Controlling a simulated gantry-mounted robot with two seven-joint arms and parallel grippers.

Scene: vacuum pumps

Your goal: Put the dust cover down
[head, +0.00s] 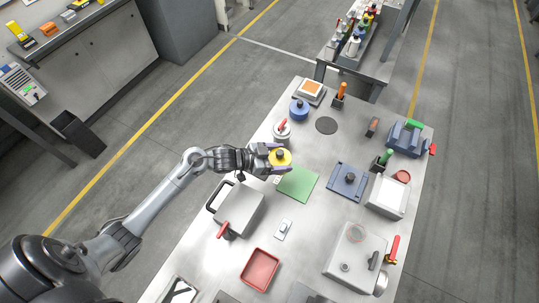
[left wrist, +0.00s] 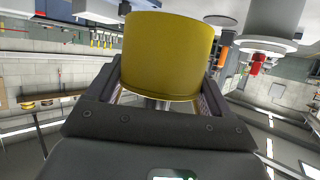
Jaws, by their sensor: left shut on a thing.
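In the left wrist view the yellow cover (left wrist: 168,52) fills the space between the two fingers as a short cylinder. In the head view the cover is over the table (head: 310,215), beside the upper left part of a flat green mat (head: 299,184). I cannot tell its exact height. My right gripper is not in view.
A blue round part (head: 299,110) and a grey fitting with red handle (head: 282,131) stand behind the gripper. A grey box (head: 240,207) lies in front. A blue block with a knob (head: 346,181) is right of the mat. A red tray (head: 260,269) sits at the front.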

